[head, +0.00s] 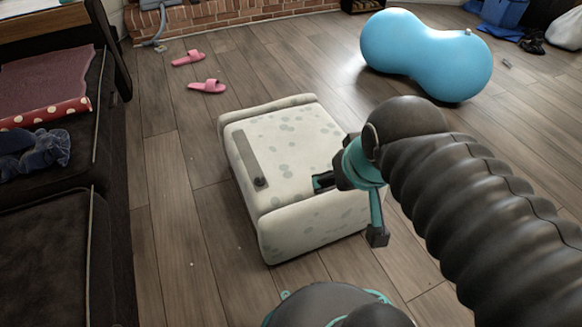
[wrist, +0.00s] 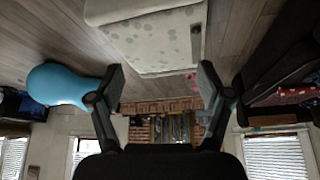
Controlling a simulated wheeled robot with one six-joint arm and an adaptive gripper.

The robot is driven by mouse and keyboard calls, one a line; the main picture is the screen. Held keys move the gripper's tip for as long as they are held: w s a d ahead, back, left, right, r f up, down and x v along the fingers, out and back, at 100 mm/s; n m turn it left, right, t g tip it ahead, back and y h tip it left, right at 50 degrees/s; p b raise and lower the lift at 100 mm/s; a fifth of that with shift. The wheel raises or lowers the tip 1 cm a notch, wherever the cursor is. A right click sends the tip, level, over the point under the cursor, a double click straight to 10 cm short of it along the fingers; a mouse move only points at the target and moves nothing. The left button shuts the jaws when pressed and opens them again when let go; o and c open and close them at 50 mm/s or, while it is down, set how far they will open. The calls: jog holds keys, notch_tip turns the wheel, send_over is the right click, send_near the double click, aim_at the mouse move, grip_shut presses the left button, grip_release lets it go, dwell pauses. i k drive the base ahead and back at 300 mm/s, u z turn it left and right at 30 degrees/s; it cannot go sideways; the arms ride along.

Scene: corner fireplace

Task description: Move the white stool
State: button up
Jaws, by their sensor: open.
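The white stool (head: 292,140) is a blocky, padded piece with grey-green spots, a grey strip and a small dark knob on its upper face. It rests on the wooden floor in the middle of the head view. My gripper (head: 350,209) is at the stool's right side, with its fingers spread. One finger overlaps the stool's upper face in the picture; contact cannot be told. In the wrist view, which looks upside down, the stool (wrist: 160,42) lies at the top, beyond the open fingertips (wrist: 161,77). Nothing is between the fingers.
A blue peanut-shaped ball (head: 425,55) lies at the back right. Two pink slippers (head: 207,86) lie behind the stool, near the brick hearth (head: 230,18). A dark sofa (head: 55,240) lines the left side. Floor (head: 190,215) between sofa and stool is clear.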

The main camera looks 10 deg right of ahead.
aim_at(286, 142)
jog(key=k, duration=0.5)
jog(key=z, duration=2.1)
jog(key=i, duration=1.55)
jog(key=u, duration=2.6)
jog(key=i, duration=0.5)
jog(key=z, duration=0.1)
